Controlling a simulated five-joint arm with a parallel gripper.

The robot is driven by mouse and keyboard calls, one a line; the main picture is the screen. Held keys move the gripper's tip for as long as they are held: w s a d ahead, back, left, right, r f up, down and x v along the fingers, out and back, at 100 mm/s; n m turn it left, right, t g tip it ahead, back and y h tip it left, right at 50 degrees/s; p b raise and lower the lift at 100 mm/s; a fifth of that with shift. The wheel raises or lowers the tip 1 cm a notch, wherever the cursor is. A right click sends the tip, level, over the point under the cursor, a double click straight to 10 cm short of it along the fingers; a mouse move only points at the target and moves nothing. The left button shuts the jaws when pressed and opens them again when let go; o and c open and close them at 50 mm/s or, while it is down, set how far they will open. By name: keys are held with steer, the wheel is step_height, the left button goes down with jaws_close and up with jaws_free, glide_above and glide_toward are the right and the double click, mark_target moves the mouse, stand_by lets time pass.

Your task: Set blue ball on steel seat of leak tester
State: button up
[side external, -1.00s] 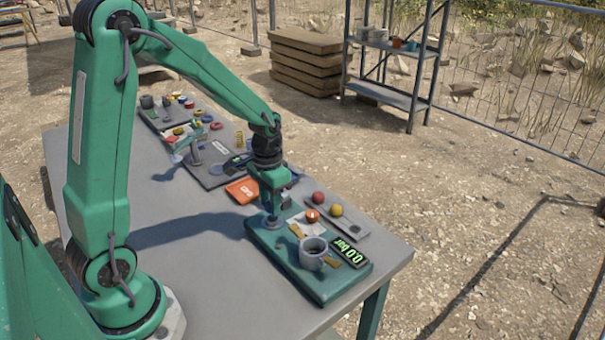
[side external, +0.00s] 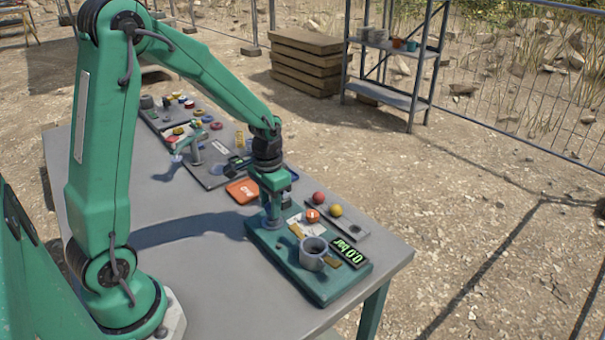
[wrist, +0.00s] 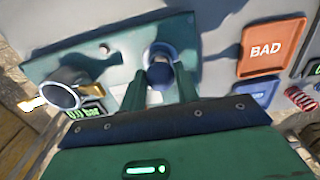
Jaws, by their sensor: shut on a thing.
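The leak tester is a green plate (side external: 318,293) on the table. It carries a grey cup (side external: 312,252) and a display reading 0.0 bar (side external: 350,252). My gripper (side external: 272,222) points down at the plate's far left end. In the wrist view my gripper (wrist: 160,88) is shut on the dark blue ball (wrist: 160,74). The round steel seat (wrist: 161,50) shows right at the ball, partly covered by it. I cannot tell whether the ball touches the seat. In the side view my fingers hide the ball and most of the seat.
An orange tray marked BAD (wrist: 268,47) lies beside the plate. Several coloured parts lie farther back. The table's near left area is clear.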

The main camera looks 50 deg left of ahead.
steer(key=shift+f, duration=0.95)
stand_by(0.6)
steer(key=o, duration=1.4)
steer(key=shift+o, duration=0.2)
steer(key=shift+r, duration=0.1)
steer(key=shift+r, duration=3.7)
